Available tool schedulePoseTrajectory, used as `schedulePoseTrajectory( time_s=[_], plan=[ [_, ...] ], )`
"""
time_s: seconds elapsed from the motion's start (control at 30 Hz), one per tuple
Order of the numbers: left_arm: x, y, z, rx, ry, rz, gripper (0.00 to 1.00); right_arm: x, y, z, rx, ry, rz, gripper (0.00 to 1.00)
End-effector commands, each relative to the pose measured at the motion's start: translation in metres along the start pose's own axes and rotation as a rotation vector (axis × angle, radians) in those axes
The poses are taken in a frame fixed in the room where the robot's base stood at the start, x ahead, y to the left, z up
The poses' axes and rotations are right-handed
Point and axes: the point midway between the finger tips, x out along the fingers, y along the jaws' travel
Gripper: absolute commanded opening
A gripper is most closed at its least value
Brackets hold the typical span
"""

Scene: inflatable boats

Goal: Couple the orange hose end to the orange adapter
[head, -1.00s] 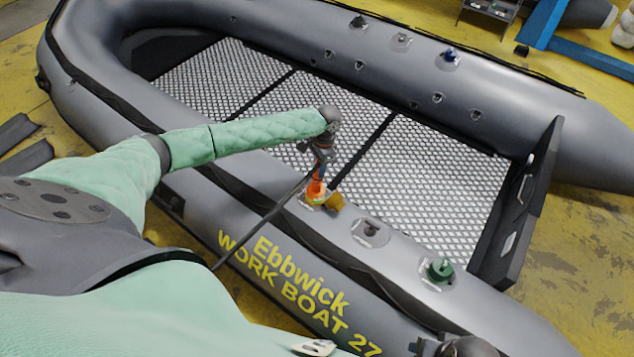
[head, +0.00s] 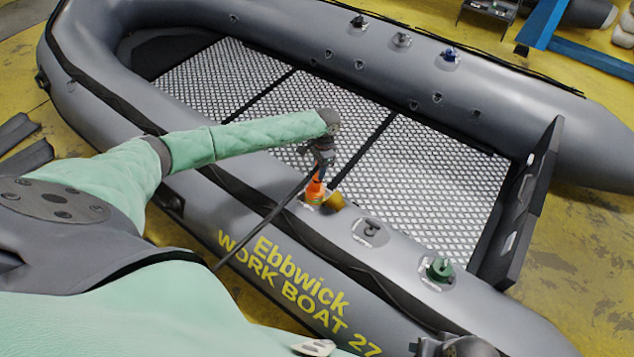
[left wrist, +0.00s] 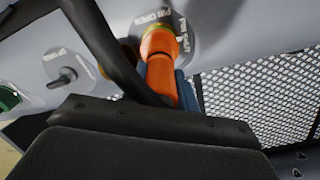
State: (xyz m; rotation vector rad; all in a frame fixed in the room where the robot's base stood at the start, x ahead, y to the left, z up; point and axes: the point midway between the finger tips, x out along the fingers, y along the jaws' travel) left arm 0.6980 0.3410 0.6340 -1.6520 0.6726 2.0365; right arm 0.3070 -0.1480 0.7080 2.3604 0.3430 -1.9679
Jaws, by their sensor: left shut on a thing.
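My left gripper (head: 319,160) is above the boat's near tube, shut on the orange hose end (left wrist: 162,82). The hose end points down at a valve on the tube; it also shows in the head view (head: 316,187). A wider orange piece, seemingly the orange adapter (left wrist: 160,42), is at its far end in the left wrist view, on a pale round patch with print. The two look in line and touching; I cannot tell whether they are locked. Blue gripper fingers (left wrist: 186,92) flank the hose end. My right gripper is not clearly in view.
A black hose (head: 262,222) runs from the gripper to the lower left across the tube. An ochre cap (head: 334,202) sits right beside the adapter. A grey valve (head: 370,231) and a green valve (head: 439,269) stand further right along the tube. The mesh floor (head: 430,180) is clear.

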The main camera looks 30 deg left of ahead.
Motion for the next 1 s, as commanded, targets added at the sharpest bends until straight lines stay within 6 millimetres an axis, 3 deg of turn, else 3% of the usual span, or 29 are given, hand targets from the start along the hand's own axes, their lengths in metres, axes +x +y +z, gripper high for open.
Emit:
schedulePoseTrajectory(
  time_s=[0.87, 0.9, 1.0],
  plan=[
    [0.0088, 0.0001, 0.0001, 0.000, 0.000, 0.000, 0.07, 0.0009, 0.0001, 0.0002, 0.000, 0.000, 0.000, 0.59],
    [0.0088, 0.0002, 0.0001, 0.000, 0.000, 0.000, 0.32, 0.0009, 0.0001, 0.0001, 0.000, 0.000, 0.000, 0.59],
    [0.0088, 0.0001, 0.0000, 0.000, 0.000, 0.000, 0.51, 0.0009, 0.0001, 0.0002, 0.000, 0.000, 0.000, 0.59]
  ],
)
